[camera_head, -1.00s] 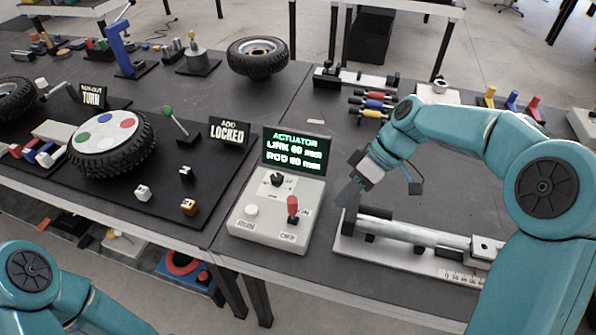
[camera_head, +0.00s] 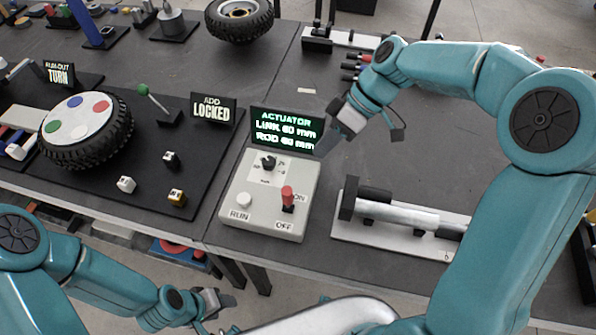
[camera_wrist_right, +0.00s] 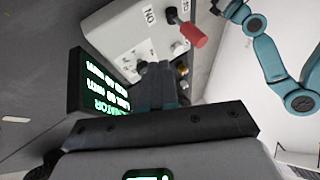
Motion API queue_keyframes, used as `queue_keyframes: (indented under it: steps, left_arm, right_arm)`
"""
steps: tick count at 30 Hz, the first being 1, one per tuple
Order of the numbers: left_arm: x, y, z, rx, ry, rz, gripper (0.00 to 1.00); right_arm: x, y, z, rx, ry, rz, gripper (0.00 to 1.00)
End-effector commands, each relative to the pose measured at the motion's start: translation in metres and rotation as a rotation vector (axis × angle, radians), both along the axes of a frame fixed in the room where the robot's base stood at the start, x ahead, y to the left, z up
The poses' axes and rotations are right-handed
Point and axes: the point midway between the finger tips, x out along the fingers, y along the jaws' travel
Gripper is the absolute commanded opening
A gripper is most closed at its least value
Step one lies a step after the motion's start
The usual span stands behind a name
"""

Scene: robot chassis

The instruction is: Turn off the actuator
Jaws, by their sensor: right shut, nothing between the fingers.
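The pale control box (camera_head: 232,222) stands on the table with a black rotary knob (camera_head: 268,163), a white RUN button (camera_head: 244,200) and a red-tipped toggle lever (camera_head: 287,193) between ON and OFF labels. The lever's red tip leans toward the ON side. Its display (camera_head: 284,131) reads ACTUATOR, LINK 60 mm, ROD 60 mm. My right gripper (camera_head: 326,146) is shut and empty beside the display's right edge, apart from the lever. The right wrist view shows its fingers (camera_wrist_right: 158,85) with the red lever (camera_wrist_right: 187,36) beyond. My left gripper (camera_head: 222,302) is low in front of the table; its jaws are unclear.
The actuator cylinder (camera_head: 405,216) lies on a white base right of the box. A black board with a wheel (camera_head: 90,132) and a LOCKED sign (camera_head: 212,109) is on the left. Clear table lies between the box and the cylinder.

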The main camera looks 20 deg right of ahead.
Motion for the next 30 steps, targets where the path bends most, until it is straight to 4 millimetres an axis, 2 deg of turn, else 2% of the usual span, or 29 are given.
queue_keyframes:
  steps: [8, 16, 30]
  left_arm:
    - [0.000, 0.000, 0.003, 0.000, 0.000, 0.000, 0.50]
    - [0.000, 0.000, 0.011, 0.000, 0.000, 0.000, 0.50]
    - [0.000, 0.000, 0.008, 0.000, 0.000, 0.000, 0.50]
  right_arm:
    - [-0.002, 0.038, -0.048, 0.000, 0.004, 0.004, 0.00]
    - [-0.021, 0.063, -0.047, -0.001, -0.001, 0.003, 0.00]
    - [-0.024, 0.066, -0.049, -0.006, -0.008, 0.002, 0.00]
